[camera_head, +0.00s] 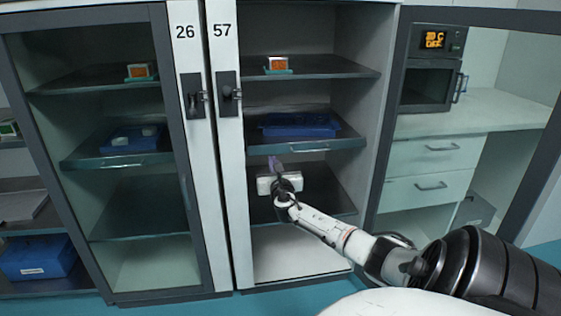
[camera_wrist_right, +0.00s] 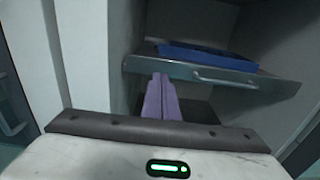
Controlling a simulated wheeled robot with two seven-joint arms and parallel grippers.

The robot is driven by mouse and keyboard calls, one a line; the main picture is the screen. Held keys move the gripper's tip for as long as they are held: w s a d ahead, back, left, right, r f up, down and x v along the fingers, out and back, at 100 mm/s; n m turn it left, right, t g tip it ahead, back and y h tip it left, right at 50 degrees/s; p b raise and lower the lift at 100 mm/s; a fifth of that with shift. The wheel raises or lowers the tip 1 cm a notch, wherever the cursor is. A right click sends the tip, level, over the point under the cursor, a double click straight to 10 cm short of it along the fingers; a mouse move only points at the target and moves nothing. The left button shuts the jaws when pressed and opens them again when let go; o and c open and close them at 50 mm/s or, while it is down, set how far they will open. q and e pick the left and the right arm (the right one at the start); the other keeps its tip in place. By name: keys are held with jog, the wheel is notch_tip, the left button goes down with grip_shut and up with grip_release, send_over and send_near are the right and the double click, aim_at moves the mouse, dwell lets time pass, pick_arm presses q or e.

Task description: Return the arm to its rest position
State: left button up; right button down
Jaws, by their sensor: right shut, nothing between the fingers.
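My right arm reaches in from the lower right in the head view, toward the open cabinet marked 57. My right gripper (camera_head: 274,163) is at the cabinet opening, in front of the lower shelves. Its purple fingers are shut and empty; they also show in the right wrist view (camera_wrist_right: 161,98), pointing toward the cabinet interior, below a shelf edge. My left gripper is not in view.
The cabinet holds a blue tray (camera_head: 300,125) on the middle shelf (camera_head: 345,141) and a small box (camera_head: 277,64) above. A glass door (camera_head: 187,230) marked 26 stands left. A framed glass door (camera_head: 549,140) is at right, with a microwave (camera_head: 428,75) behind.

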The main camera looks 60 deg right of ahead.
jog(key=s+a+f+m+g+y+p, duration=0.1)
jog(key=s+a+f+m+y, duration=0.3)
jog(key=a+f, duration=0.5)
jog(key=s+a+f+m+g+y+p, duration=0.1)
jog(key=s+a+f+m+y+p, duration=0.3)
jog(key=a, duration=0.9)
jog(key=s+a+f+m+y+b, duration=0.1)
jog(key=s+a+f+m, duration=0.2)
jog(key=s+a+f, duration=0.45)
jog(key=s+a+m+y, duration=0.2)
jog(key=s+a+m, duration=0.1)
jog(key=a, duration=0.6)
jog(key=s+a+m+g+y+p, duration=0.1)
jog(key=a+m, duration=0.4)
jog(key=a, duration=0.5)
jog(key=s+a+r+m+y, duration=0.1)
jog(key=s+a+m+y, duration=0.3)
jog(key=a, duration=0.5)
jog(key=shift+s+a+m, duration=0.3)
jog(key=shift+s+m, duration=0.3)
jog(key=shift+s, duration=0.35)
